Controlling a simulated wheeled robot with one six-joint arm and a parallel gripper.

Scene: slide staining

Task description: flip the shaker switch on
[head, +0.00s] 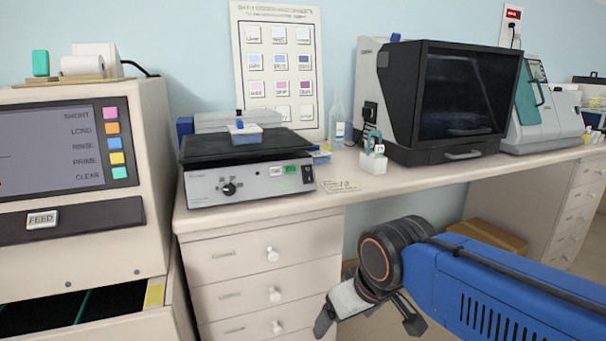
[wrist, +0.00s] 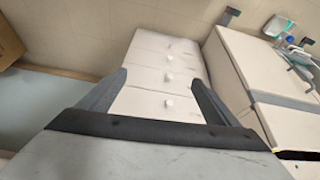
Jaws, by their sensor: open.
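The shaker (head: 250,182) is a light grey box with a black platform on top, standing on the left part of the bench. Its front has a dark round knob (head: 229,189), small displays, and a black rocker switch (head: 307,174) at the right end. I cannot tell which way the switch is set. My gripper (head: 369,322) is open and empty, low in front of the drawers, below and to the right of the shaker. In the wrist view my gripper (wrist: 155,90) has its two fingers spread toward the drawers. The shaker does not clearly show there.
A beige machine (head: 75,190) with a screen stands at the left. A white holder with small bottles (head: 373,163) and a black-fronted cabinet (head: 460,100) are right of the shaker. Drawers (head: 265,270) with white knobs are below the bench. A cardboard box (head: 487,237) lies beneath it.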

